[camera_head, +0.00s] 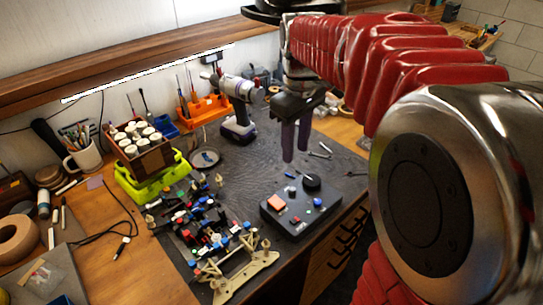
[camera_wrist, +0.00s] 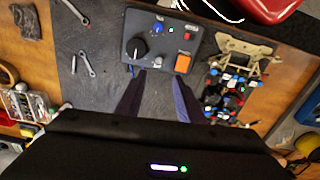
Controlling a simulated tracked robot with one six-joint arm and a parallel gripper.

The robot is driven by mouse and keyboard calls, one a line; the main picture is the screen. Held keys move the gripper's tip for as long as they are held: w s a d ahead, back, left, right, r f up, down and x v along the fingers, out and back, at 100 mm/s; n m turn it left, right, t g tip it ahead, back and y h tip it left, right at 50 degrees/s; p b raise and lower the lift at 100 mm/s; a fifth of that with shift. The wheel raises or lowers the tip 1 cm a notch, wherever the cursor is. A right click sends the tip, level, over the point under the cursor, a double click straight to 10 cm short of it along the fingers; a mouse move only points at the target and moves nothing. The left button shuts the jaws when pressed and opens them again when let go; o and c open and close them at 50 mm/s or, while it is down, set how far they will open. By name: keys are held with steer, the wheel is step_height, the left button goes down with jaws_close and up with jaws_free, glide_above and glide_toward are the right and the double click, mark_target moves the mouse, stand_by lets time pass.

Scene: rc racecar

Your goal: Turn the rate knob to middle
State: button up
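A dark control box (camera_head: 292,218) lies on the black mat; it also shows in the wrist view (camera_wrist: 166,45). It carries a large black knob (camera_head: 312,183), seen in the wrist view (camera_wrist: 136,47) at the box's left. I cannot read which control is marked rate. My gripper (camera_head: 296,155) points down above the mat, behind the box and apart from it. Its two fingers (camera_wrist: 157,76) stand apart with nothing between them.
A car chassis (camera_head: 230,262) with colourful parts lies left of the box. Tools (camera_head: 320,153) lie on the mat behind it. A drill (camera_head: 238,110), an orange tool holder (camera_head: 202,110) and a green-based bottle rack (camera_head: 150,185) stand farther back. The mat around the gripper is mostly clear.

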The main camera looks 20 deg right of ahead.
mark_target(292, 189)
steer(key=shift+w+d, duration=0.1)
steer(key=shift+w, duration=0.05)
step_height(292, 189, down, 14)
steer(key=shift+r, duration=0.1)
stand_by(0.9)
steer(key=shift+c, duration=0.3)
